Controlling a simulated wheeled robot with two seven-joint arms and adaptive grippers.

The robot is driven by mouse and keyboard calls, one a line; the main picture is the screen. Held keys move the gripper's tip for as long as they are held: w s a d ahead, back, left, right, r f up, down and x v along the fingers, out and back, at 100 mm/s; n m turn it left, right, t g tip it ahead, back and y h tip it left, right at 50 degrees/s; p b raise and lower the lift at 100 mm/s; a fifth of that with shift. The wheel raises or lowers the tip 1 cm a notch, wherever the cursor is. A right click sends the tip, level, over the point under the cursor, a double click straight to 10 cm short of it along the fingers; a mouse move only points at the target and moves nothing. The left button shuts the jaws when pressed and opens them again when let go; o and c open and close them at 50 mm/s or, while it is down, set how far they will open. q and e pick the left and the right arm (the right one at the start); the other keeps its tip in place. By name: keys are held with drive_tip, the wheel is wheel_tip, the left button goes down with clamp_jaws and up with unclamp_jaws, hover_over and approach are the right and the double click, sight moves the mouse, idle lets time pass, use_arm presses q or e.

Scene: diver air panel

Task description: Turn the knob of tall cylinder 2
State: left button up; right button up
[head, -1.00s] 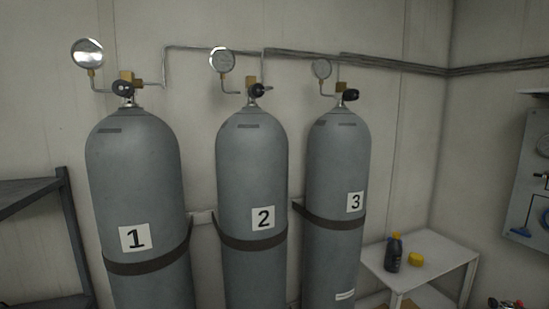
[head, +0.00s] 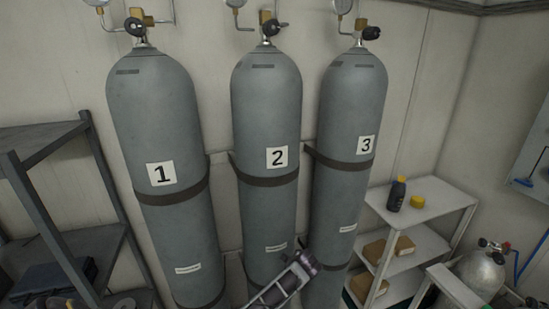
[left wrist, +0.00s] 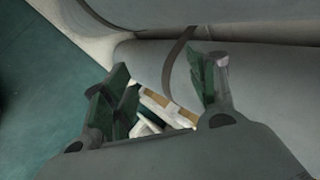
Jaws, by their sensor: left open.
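Tall cylinder 2 (head: 265,110) is the grey middle one of three upright cylinders in the head view, with a white label "2". Its black knob (head: 270,28) sits at the top beside the brass valve, near the picture's top edge. My left gripper (left wrist: 160,80) is open in the left wrist view, its dark green fingers apart with nothing held. A grey cylinder with a dark strap (left wrist: 178,60) lies behind the fingers; its number is not visible. No gripper touches the knob. My right gripper is not in view.
Cylinder 1 (head: 155,105) and cylinder 3 (head: 350,105) flank it. A dark shelf (head: 45,145) stands left. A white shelf (head: 440,188) at right holds a dark bottle (head: 396,195) and a yellow lid (head: 417,202). A smaller tank (head: 480,270) stands lower right.

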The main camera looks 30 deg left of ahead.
use_arm(q)
drive_tip(key=w+a+r+m+t+y+p, duration=0.15)
drive_tip(key=w+r, duration=0.25)
drive_tip(key=r, duration=1.7)
drive_tip(key=w+d+r+m+t+y+p, duration=0.1)
drive_tip(key=w+r+m+t+y, duration=0.2)
drive_tip(key=r, duration=1.7)
drive_tip(key=s+r+y, duration=0.2)
drive_tip(key=s+r, duration=0.3)
drive_tip(key=r, duration=0.8)
drive_tip(key=s+r+y+p, duration=0.1)
drive_tip(key=s+r, duration=0.4)
drive_tip(key=r, duration=0.9)
drive_tip(key=s+a+r+y, duration=0.1)
drive_tip(key=s+r+y, duration=0.2)
drive_tip(key=r, duration=1.1)
drive_tip(key=s, duration=0.3)
drive_tip(key=shift+g+p, duration=0.35)
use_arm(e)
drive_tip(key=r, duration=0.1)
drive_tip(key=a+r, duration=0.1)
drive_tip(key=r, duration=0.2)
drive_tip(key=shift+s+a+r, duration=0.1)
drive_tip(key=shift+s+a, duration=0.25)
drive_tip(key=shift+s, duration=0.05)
use_arm(q)
drive_tip(key=shift+a, duration=0.2)
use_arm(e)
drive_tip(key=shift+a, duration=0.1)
